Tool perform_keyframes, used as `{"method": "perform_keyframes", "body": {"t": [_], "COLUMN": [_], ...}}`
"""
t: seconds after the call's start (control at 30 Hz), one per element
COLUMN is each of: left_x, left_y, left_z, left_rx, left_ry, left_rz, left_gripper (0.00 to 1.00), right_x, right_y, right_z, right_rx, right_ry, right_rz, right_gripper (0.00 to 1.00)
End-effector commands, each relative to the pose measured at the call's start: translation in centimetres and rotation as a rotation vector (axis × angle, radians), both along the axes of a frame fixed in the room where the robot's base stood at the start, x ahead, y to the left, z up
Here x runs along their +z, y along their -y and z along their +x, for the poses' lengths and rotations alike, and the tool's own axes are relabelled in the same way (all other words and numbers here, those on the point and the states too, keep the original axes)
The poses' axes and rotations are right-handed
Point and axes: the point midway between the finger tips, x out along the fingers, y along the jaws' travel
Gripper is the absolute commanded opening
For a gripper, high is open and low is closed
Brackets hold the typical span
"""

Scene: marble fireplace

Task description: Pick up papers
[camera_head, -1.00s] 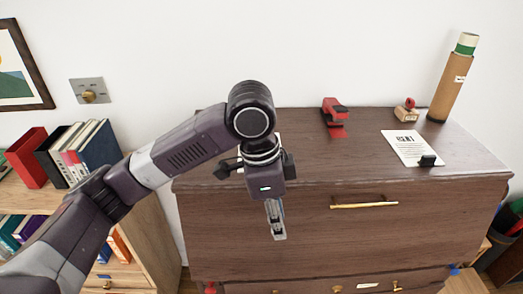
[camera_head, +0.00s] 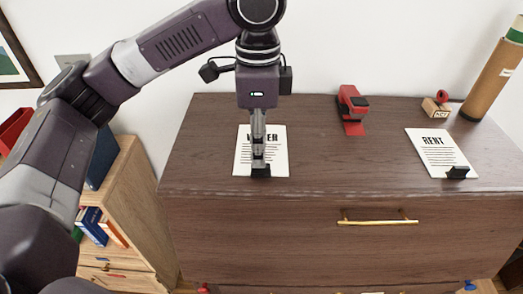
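A white sheet headed "W…ER" (camera_head: 277,155), its middle letters hidden, lies on the brown dresser top (camera_head: 310,160). A black clip (camera_head: 260,172) sits at its front edge. A second white sheet headed "RENT" (camera_head: 437,152) lies at the right with another black clip (camera_head: 457,173) at its front edge. My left gripper (camera_head: 258,158) points down in front of the first sheet in the picture, its tips just above the clip. Its fingers show edge-on, so I cannot tell whether they are open or touch anything. My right gripper is not in view.
A red stapler (camera_head: 350,104), a wooden stamp (camera_head: 436,107) and a cardboard tube (camera_head: 494,84) stand along the dresser's back. A gold handle (camera_head: 377,221) is on its front. The dresser top between the sheets is clear. A wooden bookcase (camera_head: 129,205) stands at the left.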

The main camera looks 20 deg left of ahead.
Motion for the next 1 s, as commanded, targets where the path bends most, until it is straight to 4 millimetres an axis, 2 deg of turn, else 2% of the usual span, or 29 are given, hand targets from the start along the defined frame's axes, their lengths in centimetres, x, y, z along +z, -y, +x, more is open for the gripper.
{"method": "perform_keyframes", "body": {"t": [0.07, 0.2, 0.3, 0.4, 0.57, 0.8, 1.0], "left_x": [-1.0, -3.2, -3.9, -4.2, -4.2, -4.1, -4.1], "left_y": [0.1, 0.2, 0.2, 0.2, 0.2, 0.2, 0.2], "left_z": [-0.1, 0.0, 0.0, 0.0, 0.0, 0.0, 0.0], "left_rx": [0.0, 0.0, -0.001, -0.001, -0.001, -0.001, -0.001], "left_ry": [-0.004, -0.002, -0.001, 0.0, 0.0, 0.0, 0.001], "left_rz": [0.0, 0.0, 0.0, 0.0, -0.001, -0.001, -0.001], "left_gripper": [0.29, 0.29, 0.29, 0.29, 0.27, 0.0, 0.0], "right_x": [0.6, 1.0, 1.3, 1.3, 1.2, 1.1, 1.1], "right_y": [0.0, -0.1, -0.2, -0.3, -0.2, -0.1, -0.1], "right_z": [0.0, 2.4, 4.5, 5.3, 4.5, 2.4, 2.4], "right_rx": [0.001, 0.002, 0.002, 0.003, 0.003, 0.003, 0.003], "right_ry": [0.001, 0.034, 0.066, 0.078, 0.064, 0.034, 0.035], "right_rz": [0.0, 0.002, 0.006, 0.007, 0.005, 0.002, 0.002], "right_gripper": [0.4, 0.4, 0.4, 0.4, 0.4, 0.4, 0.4]}}
